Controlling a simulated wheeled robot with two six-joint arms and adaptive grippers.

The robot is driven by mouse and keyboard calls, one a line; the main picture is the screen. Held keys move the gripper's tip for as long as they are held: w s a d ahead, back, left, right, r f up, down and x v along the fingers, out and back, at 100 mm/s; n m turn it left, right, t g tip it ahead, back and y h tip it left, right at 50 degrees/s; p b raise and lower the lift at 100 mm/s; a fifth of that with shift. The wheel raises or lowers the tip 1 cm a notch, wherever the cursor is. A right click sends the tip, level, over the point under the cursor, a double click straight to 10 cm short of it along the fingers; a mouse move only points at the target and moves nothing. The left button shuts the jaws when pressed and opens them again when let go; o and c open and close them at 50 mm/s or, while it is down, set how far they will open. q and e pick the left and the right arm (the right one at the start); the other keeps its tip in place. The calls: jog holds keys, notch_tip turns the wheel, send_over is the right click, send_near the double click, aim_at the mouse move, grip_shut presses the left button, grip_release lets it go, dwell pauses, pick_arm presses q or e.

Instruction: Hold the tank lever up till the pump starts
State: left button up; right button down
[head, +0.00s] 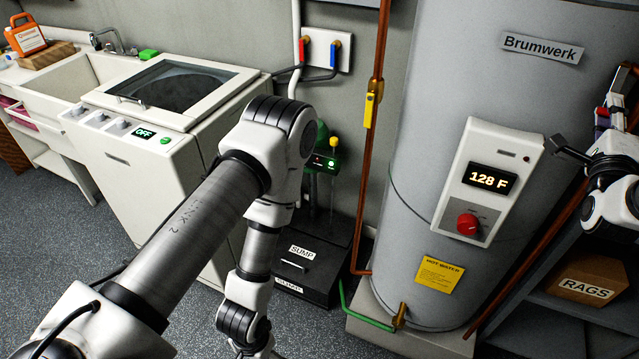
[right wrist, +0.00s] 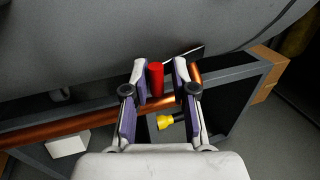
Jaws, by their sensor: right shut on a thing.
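The grey Brumwerk tank (head: 418,130) stands right of centre in the head view, with a panel (head: 487,180) reading 128 F and a red knob. A red grip (right wrist: 156,80), seemingly the tank lever's, is between the fingers in the right wrist view. My right gripper (right wrist: 160,78) is shut on it beside the tank's curved wall. In the head view my right gripper (head: 611,108) is at the right edge, partly cut off, with some red showing at its fingers. The lever's angle is hard to tell. My left arm crosses the middle; its gripper is out of frame.
A black sump box (head: 312,262) and a green unit with a lit green light (head: 331,163) stand behind my left arm. A copper pipe (right wrist: 60,128) runs below my right gripper. A shelf holds a RAGS box (head: 590,278). A washer (head: 140,150) reads OFF.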

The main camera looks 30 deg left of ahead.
jog(key=shift+w+f, duration=0.35)
jog(key=shift+w, duration=0.45)
jog(key=shift+w+b, duration=0.1)
jog(key=shift+b, duration=0.3)
jog(key=shift+r, duration=0.35)
jog(key=c, duration=0.7)
grip_release()
jog(key=shift+w+f, duration=0.35)
jog(key=shift+w, duration=0.15)
jog(key=shift+s+f, duration=0.15)
jog(key=shift+s, duration=0.05)
